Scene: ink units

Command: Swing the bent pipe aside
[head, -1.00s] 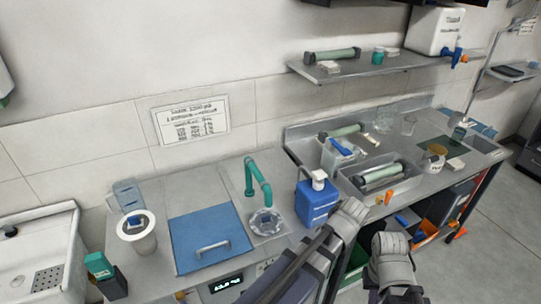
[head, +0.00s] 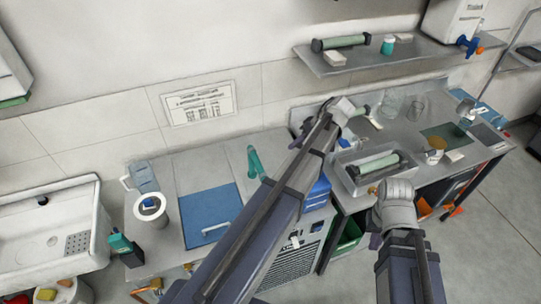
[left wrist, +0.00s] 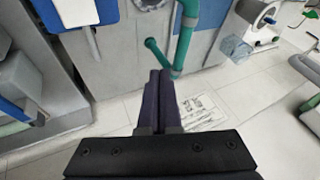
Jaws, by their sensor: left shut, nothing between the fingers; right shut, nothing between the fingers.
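A blue mat (head: 212,214), a white beaker (head: 150,208) and a clear jug (head: 142,176) stand left of the pipe. A grey tray (head: 352,181) holds a green roller. A sign (head: 199,103) is on the wall.

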